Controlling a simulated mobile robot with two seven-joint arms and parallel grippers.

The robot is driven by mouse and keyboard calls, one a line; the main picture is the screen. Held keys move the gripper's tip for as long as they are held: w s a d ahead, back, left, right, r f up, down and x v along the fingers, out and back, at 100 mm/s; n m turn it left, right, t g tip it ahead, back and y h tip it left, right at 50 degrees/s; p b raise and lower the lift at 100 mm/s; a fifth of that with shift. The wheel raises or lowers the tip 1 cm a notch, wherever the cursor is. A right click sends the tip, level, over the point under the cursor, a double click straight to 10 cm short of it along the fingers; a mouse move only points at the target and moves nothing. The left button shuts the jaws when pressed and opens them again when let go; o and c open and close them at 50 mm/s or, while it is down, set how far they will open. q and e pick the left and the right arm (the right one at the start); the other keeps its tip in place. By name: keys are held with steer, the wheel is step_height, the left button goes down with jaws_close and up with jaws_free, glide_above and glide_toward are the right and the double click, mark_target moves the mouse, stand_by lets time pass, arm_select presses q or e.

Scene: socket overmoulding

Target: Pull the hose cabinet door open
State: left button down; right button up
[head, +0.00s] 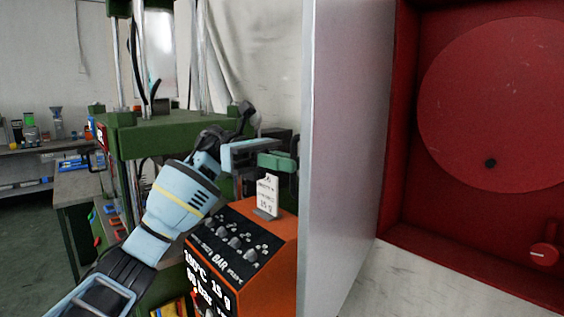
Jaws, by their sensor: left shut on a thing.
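The hose cabinet door (345,150) stands swung wide open, seen as a tall grey panel with its inner face toward the right. Behind it to the right, the red hose cabinet (410,120) is open to view, with a large round red reel (500,100) inside. My left gripper (284,156) reaches to the door's left edge, on its outer side, and is shut on the door there. The exact grip point and any handle are hidden by the door's edge. My right gripper is not in view.
An orange control box (285,250) with knobs and a small white sign (267,194) stands just below my left gripper. A green press (150,135) stands behind my left arm. A bench (75,190) and shelves are at the far left.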

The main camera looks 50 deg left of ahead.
arm_select(q)
steer(key=shift+w+a+r, duration=0.15)
steer(key=shift+w, duration=0.05)
steer(key=c, duration=1.8)
jaws_free()
steer(key=o, duration=0.3)
steer(key=shift+w, duration=0.35)
steer(key=shift+s, duration=0.15)
steer(key=shift+s+a+b, duration=0.15)
steer(key=shift+s+a, duration=0.05)
steer(key=shift+a, duration=1.75)
steer(key=shift+s+a+b, duration=0.15)
steer(key=shift+s+a, duration=0.05)
steer(key=shift+a, duration=1.7)
steer(key=shift+f, duration=0.2)
